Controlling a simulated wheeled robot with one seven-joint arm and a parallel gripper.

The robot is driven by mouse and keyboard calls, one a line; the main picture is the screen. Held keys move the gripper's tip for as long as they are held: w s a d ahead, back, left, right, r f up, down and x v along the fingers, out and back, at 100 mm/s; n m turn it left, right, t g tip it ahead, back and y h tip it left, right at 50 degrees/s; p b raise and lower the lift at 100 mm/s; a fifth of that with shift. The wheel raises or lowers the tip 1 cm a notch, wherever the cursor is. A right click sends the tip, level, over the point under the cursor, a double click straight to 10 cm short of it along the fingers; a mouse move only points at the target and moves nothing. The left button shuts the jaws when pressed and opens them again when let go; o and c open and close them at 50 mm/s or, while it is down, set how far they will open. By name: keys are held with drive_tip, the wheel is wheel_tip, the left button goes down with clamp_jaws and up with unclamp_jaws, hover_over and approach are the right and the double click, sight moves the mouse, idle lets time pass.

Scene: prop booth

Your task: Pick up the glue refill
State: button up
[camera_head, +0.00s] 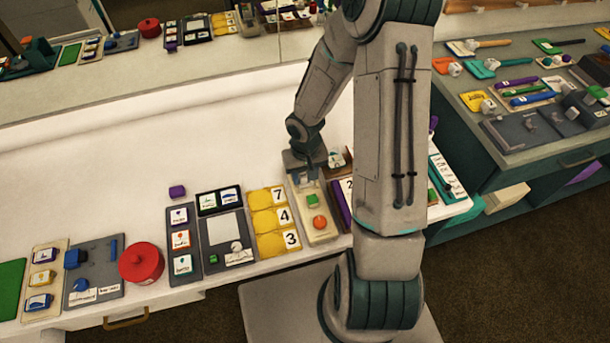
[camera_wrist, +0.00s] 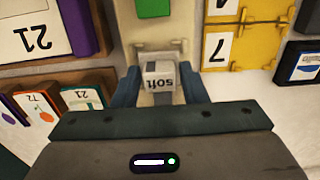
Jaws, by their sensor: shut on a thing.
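The block sits between my fingertips at the end of a cream tray (camera_wrist: 125,28). I cannot tell whether it touches the tray. In the head view my gripper (camera_head: 307,168) is at the far end of the same cream tray (camera_head: 308,228), and the block is hidden there. No other glue refill can be made out.
The tray holds a green block (camera_head: 313,200) and an orange round piece (camera_head: 320,222). Yellow number cards (camera_head: 268,221) lie close to its left. A red round pot (camera_head: 141,262) stands farther left. The white counter (camera_head: 100,185) behind is mostly clear.

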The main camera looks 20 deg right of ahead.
sight(305, 174)
drive_tip(key=shift+r, duration=0.4)
wheel_tip(305, 174, up, 3)
drive_tip(key=shift+f, duration=0.1)
drive_tip(key=s+d+r+b, duration=0.3)
drive_tip(key=s+r, duration=0.3)
drive_tip(key=s, duration=0.4)
drive_tip(key=shift+s+d+r, duration=0.4)
drive_tip(key=shift+d, duration=0.05)
